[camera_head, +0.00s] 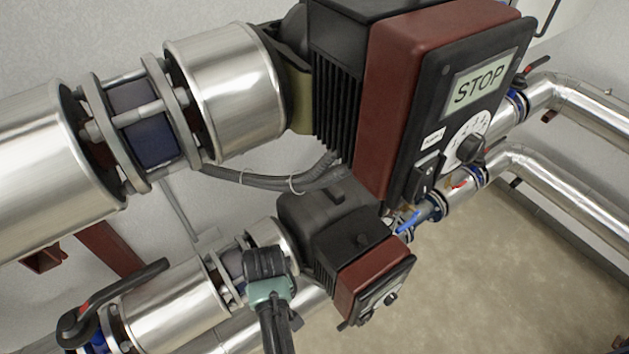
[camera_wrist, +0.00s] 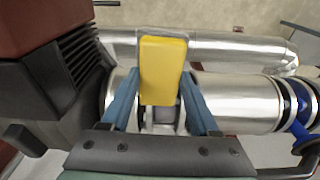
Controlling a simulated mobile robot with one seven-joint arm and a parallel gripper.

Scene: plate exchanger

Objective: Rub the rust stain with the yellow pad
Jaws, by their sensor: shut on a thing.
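The yellow pad (camera_wrist: 163,68) stands between the two blue fingers of my gripper (camera_wrist: 161,88), which is shut on it. In the wrist view the pad covers part of the joint between two silver pipe sections. I cannot tell whether it touches the metal. In the head view my gripper (camera_head: 266,264) is over the lower pipe, beside the smaller red and black pump; the pad is hidden there. I cannot make out the rust stain in either view; the pad or gripper may cover it.
The large pump (camera_head: 410,90) with a STOP display overhangs from above. The smaller pump (camera_head: 360,270) is close on the right of my gripper. A black and red valve lever (camera_head: 115,295) sticks out at the lower left. Open floor (camera_head: 500,280) lies at the lower right.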

